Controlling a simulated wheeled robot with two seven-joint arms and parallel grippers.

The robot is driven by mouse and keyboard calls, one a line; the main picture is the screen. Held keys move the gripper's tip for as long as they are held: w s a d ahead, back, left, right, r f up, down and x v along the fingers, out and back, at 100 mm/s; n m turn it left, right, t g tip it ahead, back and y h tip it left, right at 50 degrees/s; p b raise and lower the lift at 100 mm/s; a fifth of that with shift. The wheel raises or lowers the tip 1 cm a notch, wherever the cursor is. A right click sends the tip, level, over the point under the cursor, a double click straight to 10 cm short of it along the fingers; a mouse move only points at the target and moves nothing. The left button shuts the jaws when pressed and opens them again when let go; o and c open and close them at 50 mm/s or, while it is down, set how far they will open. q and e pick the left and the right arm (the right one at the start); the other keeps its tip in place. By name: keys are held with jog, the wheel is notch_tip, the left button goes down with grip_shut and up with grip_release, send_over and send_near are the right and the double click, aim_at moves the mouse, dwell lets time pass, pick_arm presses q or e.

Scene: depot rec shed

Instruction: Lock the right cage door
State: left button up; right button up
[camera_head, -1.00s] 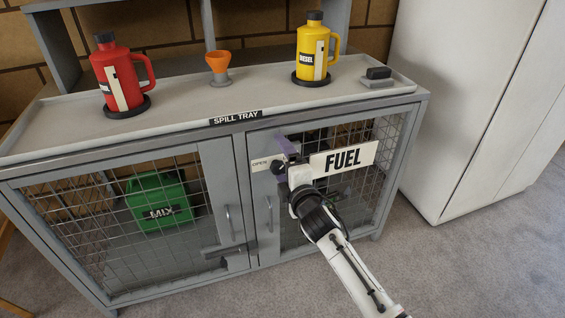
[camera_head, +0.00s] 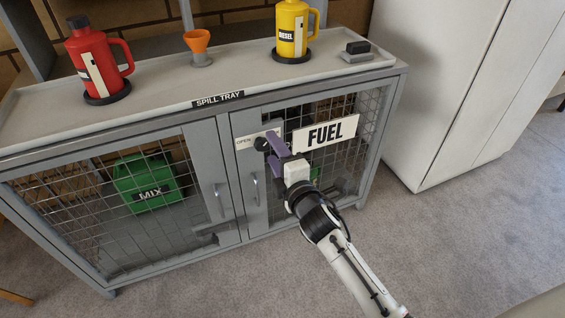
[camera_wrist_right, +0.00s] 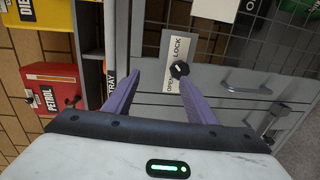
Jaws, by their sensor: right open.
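The right cage door (camera_head: 247,190) is a grey frame with wire mesh, a bar handle (camera_head: 255,187) and a white FUEL sign (camera_head: 326,132). It looks closed. Its dark lock knob (camera_head: 261,143) sits on a pale plate (camera_head: 244,142) reading OPEN at the left. In the right wrist view the knob (camera_wrist_right: 179,70) shows on the plate between LOCK and OPEN; its exact setting is unclear. My right gripper (camera_head: 271,149) is open and empty, its purple fingers close to the knob. In the wrist view the knob lies by one fingertip, off-centre. My left gripper is out of view.
A spill tray (camera_head: 150,112) on top holds a red jug (camera_head: 96,65), an orange funnel (camera_head: 197,43) and a yellow jug (camera_head: 291,30). A green MIX can (camera_head: 146,183) sits behind the left door. A white cabinet (camera_head: 440,90) stands right. The floor in front is clear.

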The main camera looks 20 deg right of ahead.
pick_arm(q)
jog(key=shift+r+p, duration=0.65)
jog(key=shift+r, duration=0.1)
pick_arm(e)
jog(key=shift+s+d, duration=0.15)
jog(key=shift+s, duration=2.35)
pick_arm(q)
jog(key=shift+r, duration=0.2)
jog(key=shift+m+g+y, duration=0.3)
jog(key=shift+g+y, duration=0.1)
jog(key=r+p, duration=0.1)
jog(key=p, duration=0.3)
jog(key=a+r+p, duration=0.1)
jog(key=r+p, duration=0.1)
jog(key=p, duration=0.2)
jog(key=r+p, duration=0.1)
jog(key=p, duration=0.3)
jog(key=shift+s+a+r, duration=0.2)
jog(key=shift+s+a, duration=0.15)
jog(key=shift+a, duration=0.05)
pick_arm(e)
jog(key=s+a+f+m+g+y, duration=0.1)
jog(key=s+f+m+g, duration=0.2)
jog(key=s+m, duration=0.5)
jog(key=s+a+f+m+g, duration=0.1)
jog(key=s+f+m+g, duration=0.3)
jog(key=s, duration=1.5)
jog(key=m+g, duration=0.1)
jog(key=m, duration=0.3)
jog(key=shift+y, duration=0.4)
